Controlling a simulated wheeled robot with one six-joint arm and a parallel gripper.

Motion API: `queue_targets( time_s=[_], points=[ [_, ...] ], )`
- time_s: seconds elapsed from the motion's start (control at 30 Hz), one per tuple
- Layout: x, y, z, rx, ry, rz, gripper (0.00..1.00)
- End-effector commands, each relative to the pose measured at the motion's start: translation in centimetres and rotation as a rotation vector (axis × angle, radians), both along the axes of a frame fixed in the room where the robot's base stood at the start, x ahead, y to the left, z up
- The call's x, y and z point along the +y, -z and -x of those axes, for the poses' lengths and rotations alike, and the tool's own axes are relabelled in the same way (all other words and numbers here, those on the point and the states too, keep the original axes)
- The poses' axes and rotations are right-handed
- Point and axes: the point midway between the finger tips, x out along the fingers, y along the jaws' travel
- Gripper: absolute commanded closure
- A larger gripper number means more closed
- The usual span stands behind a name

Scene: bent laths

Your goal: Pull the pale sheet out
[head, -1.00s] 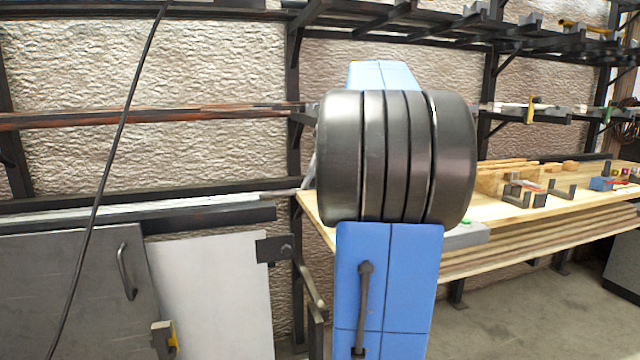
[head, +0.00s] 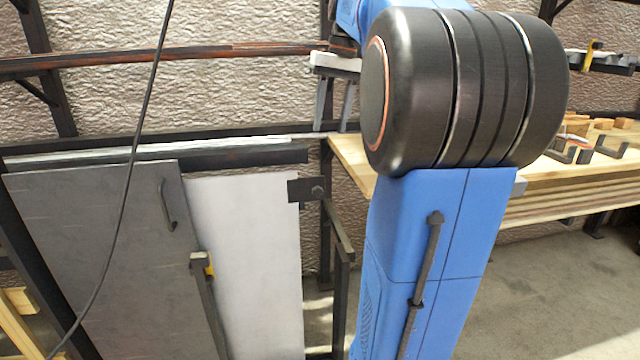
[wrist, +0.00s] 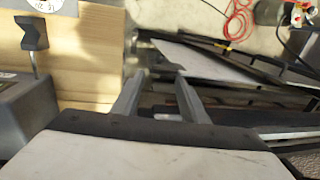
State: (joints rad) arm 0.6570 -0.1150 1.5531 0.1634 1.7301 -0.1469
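The pale sheet (head: 245,250) stands upright in the dark rack in the head view, partly covered on its left by a dark grey panel (head: 90,250). It seems to show as a white slanted shape in the wrist view (wrist: 203,63). My gripper (head: 333,128) is above and to the right of the sheet in the head view, fingers pointing down. In the wrist view its two fingers (wrist: 158,103) are apart with nothing between them. It is not touching the sheet.
A black bracket (head: 306,190) sits at the sheet's upper right corner. A dark rail (head: 240,157) runs along the top. A wooden bench (head: 350,160) is to the right, a thin black cable hangs at left.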

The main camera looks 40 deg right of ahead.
Motion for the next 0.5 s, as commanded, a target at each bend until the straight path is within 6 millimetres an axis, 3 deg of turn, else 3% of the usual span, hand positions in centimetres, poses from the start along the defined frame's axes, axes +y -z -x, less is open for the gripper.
queue_targets(
  time_s=[0.17,0.5],
  points=[
    [0.3,1.0,-0.1,0.004,-0.002,0.007,0.60],
    [1.0,6.4,-0.5,0.004,-0.002,0.005,0.60]
  ],
)
